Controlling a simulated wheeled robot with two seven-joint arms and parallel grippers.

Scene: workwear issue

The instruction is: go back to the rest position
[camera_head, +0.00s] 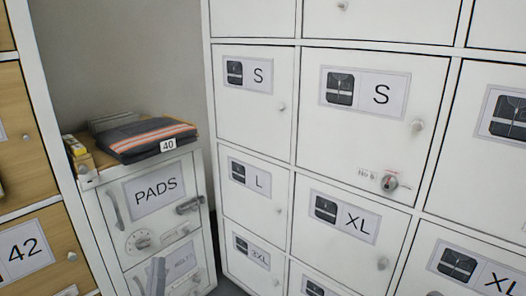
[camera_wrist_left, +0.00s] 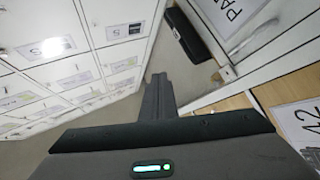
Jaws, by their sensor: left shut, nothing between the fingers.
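My left gripper (camera_head: 156,272) shows at the bottom of the head view, in front of the lower part of the PADS cabinet (camera_head: 112,218). Its fingers are closed with nothing between them. In the left wrist view the shut grey fingers (camera_wrist_left: 158,94) point away from the wrist body. My right gripper is in neither view.
A wall of white lockers (camera_head: 250,124) labelled S, L, XL and 3XL fills the right side. Folded dark workwear with orange stripes (camera_head: 148,138), tagged 40, lies on the PADS cabinet. Wooden-fronted lockers (camera_head: 22,140) stand at the left. A red-marked lock (camera_head: 390,181) sits on one S door.

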